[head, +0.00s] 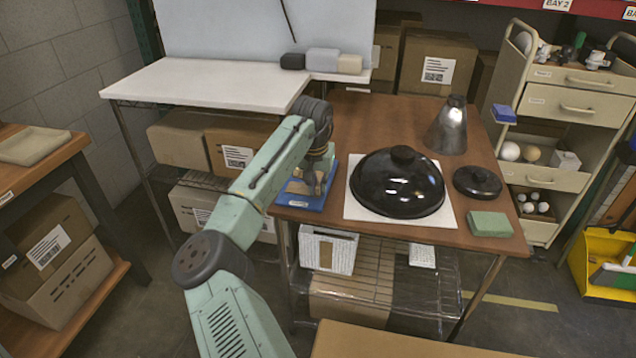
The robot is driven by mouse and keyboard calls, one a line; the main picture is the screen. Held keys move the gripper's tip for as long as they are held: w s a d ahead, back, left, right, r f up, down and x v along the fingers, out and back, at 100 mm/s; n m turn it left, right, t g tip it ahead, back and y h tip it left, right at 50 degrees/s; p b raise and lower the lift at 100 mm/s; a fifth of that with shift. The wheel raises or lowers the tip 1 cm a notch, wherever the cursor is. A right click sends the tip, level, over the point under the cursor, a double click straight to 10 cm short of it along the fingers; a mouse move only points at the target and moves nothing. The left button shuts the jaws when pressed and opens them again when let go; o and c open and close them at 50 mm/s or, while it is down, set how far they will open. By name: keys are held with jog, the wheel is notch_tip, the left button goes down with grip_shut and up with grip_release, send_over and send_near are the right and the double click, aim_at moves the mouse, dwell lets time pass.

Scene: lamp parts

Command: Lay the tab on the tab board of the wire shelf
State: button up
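My gripper (316,188) points down over a blue board or tray (304,202) with a small pale label, at the left end of the brown table. Tan or beige pieces show around the fingers there. I cannot tell whether the fingers touch or hold one of them, and my wrist hides part of the tray. I cannot pick out the tab for certain. Wire shelving (365,272) shows under the brown table, with boxes on it. No tab board can be clearly made out.
The brown table (440,165) bears a glossy black dome on a white mat (360,212), a metal cone (447,128), a black lid (478,182) and a green block (489,224). A white worktop (200,85) at the back left is mostly bare, with small blocks (322,60) at its right.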

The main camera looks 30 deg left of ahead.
jog(key=o, duration=0.4)
jog(key=shift+o, duration=0.2)
jog(key=b+v, duration=0.2)
jog(key=v, duration=1)
jog(key=shift+r, duration=0.2)
